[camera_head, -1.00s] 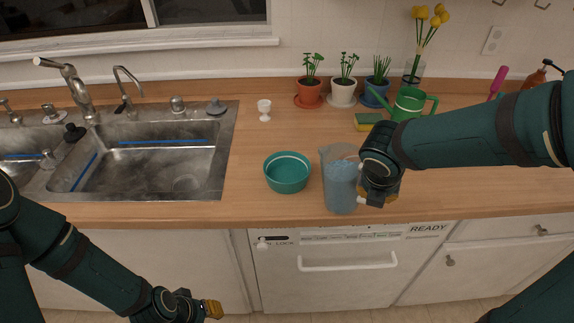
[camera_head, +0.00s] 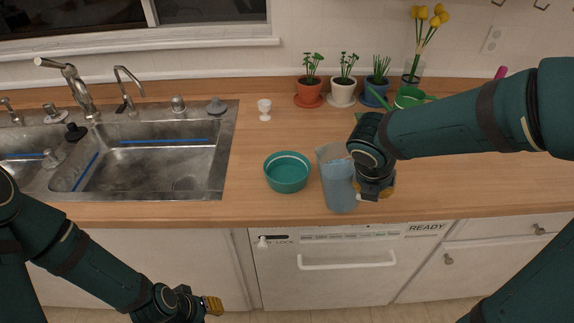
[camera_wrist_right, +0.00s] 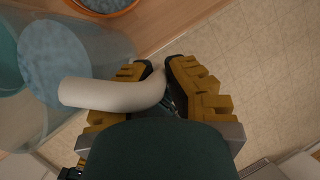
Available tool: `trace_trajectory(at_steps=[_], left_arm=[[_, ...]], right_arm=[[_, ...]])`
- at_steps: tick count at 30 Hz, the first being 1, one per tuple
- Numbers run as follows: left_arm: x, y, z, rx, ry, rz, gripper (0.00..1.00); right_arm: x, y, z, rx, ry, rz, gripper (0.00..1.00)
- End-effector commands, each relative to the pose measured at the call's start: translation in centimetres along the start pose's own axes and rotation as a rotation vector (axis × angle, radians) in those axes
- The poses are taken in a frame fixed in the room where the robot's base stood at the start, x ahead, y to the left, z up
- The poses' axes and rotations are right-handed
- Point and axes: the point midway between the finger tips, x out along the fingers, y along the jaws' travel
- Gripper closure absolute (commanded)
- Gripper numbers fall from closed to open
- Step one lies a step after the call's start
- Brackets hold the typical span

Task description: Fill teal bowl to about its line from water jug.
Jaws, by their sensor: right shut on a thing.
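The teal bowl (camera_head: 287,178) stands on the wooden counter near its front edge, with a pale band inside its rim. I see no water in it. The clear water jug (camera_head: 338,188) holds bluish water, stands close to the bowl's right and leans slightly left. I cannot tell whether its base touches the counter. My right gripper (camera_head: 378,188) is at the jug's right side, shut on its handle. In the right wrist view the cream handle (camera_wrist_right: 105,94) runs between the fingers (camera_wrist_right: 160,85). My left gripper (camera_head: 212,305) hangs low before the cabinets; its opening is unclear.
A double sink (camera_head: 150,160) lies left, and a white egg cup (camera_head: 264,108) stands behind the bowl. Potted plants (camera_head: 343,90) and a flower vase (camera_head: 412,80) line the back wall. My right arm hides much of the right counter. Counter left of the bowl is clear.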

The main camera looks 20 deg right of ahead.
Motion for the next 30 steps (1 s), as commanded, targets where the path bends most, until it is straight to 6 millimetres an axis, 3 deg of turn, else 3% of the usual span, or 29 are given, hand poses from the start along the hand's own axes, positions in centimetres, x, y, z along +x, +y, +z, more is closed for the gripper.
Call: trace_trajectory(at_steps=[30], left_arm=[[-0.96,0.36,-0.39,-0.003,0.008,-0.001,0.66]], right_arm=[[-1.06,0.57,0.62,-0.039,0.022,-0.085,1.0]])
